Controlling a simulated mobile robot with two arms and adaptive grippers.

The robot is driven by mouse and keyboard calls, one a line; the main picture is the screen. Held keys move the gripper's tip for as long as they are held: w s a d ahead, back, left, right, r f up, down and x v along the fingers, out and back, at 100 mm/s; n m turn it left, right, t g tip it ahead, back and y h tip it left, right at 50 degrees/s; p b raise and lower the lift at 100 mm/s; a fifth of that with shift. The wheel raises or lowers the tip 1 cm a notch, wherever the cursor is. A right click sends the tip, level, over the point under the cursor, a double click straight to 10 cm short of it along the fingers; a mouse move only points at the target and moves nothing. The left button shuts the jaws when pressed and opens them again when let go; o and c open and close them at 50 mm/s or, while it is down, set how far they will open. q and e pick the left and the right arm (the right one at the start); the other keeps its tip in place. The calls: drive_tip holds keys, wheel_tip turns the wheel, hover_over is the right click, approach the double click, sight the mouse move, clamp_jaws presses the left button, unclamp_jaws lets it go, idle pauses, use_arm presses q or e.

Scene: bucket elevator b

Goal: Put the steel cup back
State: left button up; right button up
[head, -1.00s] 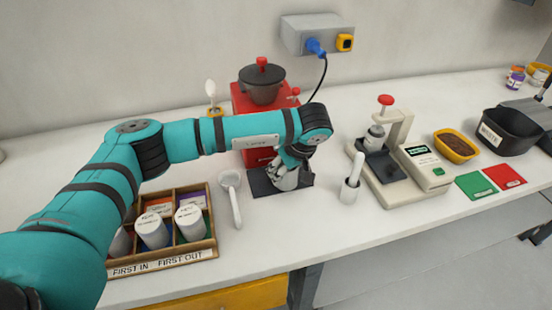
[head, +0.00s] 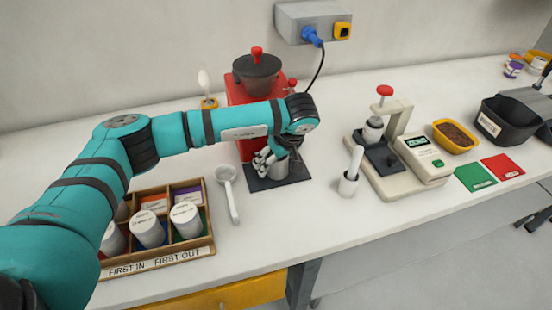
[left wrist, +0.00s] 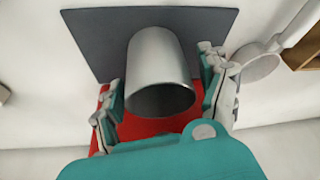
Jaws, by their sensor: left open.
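The steel cup (head: 282,168) stands on a dark grey mat (head: 294,179) in front of the red grinder (head: 240,93). My left gripper (head: 268,159) is at the cup, partly hiding it in the head view. In the left wrist view the cup (left wrist: 160,68) stands between the fingers of my left gripper (left wrist: 166,105), its open rim facing the camera. The fingers are spread, with a gap visible on both sides of the cup. The mat (left wrist: 95,38) lies under the cup. My right gripper is not in view.
A white scoop (head: 229,192) and a wooden rack (head: 190,250) with lidded jars are left of the mat. A white holder (head: 347,186) with a pestle-like tool and a scale machine (head: 405,165) stand right. The front counter between holder and scoop is clear.

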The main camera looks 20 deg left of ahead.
use_arm(q)
drive_tip(key=shift+r, duration=0.25)
drive_tip(key=shift+d+r, duration=0.1)
drive_tip(key=shift+r, duration=0.2)
drive_tip(key=b+v, duration=0.2)
drive_tip(key=v, duration=0.9)
drive_tip(key=shift+s+r, duration=0.1)
